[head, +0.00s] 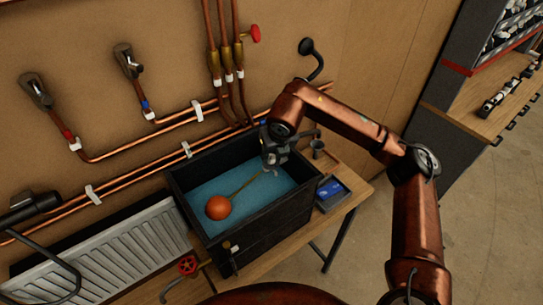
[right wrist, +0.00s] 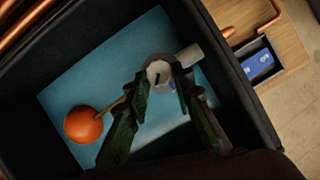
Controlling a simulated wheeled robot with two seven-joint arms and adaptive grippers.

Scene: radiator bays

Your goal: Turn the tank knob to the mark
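The dark open tank (head: 262,243) holds blue water and stands on a wooden bench. An orange float ball (head: 218,207) on a thin rod lies in it; the ball also shows in the right wrist view (right wrist: 83,125). A round pale knob (right wrist: 158,72) with a short dark line on its face is in the right wrist view. My right gripper (right wrist: 161,84) is over the tank, its fingers apart at either side of the knob. Whether they touch it cannot be told.
Copper pipes (head: 140,170) run along the wall behind. A white radiator (head: 125,250) and a red valve wheel (head: 187,265) are to the left.

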